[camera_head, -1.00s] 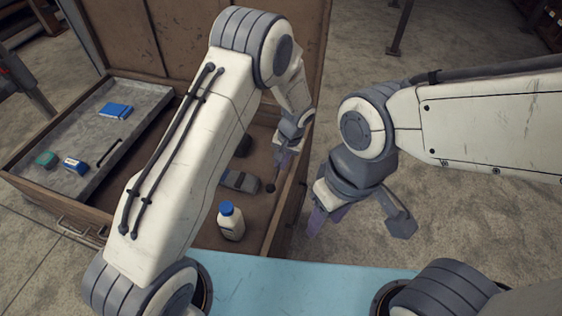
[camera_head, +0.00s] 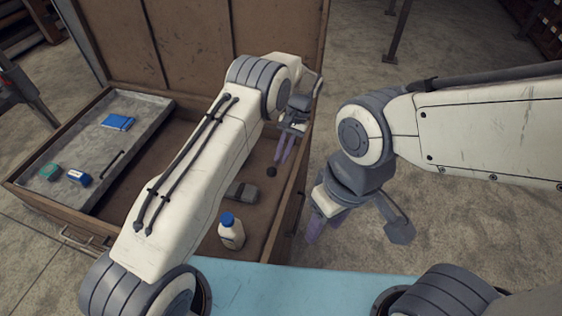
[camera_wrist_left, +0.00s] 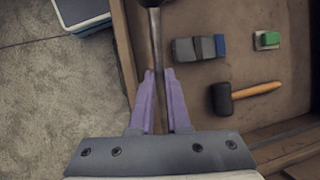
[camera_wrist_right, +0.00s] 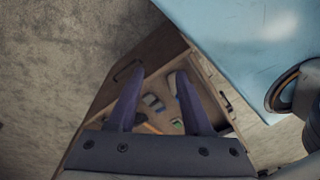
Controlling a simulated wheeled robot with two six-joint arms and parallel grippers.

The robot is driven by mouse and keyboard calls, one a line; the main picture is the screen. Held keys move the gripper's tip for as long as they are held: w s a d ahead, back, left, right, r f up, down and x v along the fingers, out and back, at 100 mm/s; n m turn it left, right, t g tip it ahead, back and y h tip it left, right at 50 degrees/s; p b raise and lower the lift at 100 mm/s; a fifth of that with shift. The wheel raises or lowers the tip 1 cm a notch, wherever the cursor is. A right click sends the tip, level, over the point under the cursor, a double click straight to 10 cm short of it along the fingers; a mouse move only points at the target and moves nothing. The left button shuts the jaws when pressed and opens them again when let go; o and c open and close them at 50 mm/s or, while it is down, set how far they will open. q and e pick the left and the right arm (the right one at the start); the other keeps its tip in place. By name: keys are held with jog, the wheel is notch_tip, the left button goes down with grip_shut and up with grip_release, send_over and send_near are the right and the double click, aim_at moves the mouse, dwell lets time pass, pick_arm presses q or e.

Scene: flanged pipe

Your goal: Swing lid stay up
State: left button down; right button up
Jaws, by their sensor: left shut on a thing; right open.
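The lid stay (camera_wrist_left: 156,50) is a thin grey rod with a dark round knob at its end, seen in the left wrist view. My left gripper (camera_wrist_left: 158,78) is shut on the rod, its purple fingers on either side. In the head view my left gripper (camera_head: 286,148) is above the chest's right side, with the dark knob of the stay (camera_head: 272,171) just below its fingertips. The chest's brown lid (camera_head: 200,40) stands raised at the back. My right gripper (camera_head: 352,220) is open and empty, right of the chest; its fingers also show in the right wrist view (camera_wrist_right: 160,100).
The chest (camera_head: 285,225) holds a white bottle with a blue cap (camera_head: 231,232), a grey block (camera_head: 242,191) and a black-headed mallet (camera_wrist_left: 240,94). A grey tray (camera_head: 75,150) with small items lies at its left.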

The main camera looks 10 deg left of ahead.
jog(key=shift+f+b, duration=0.3)
jog(key=shift+f, duration=0.15)
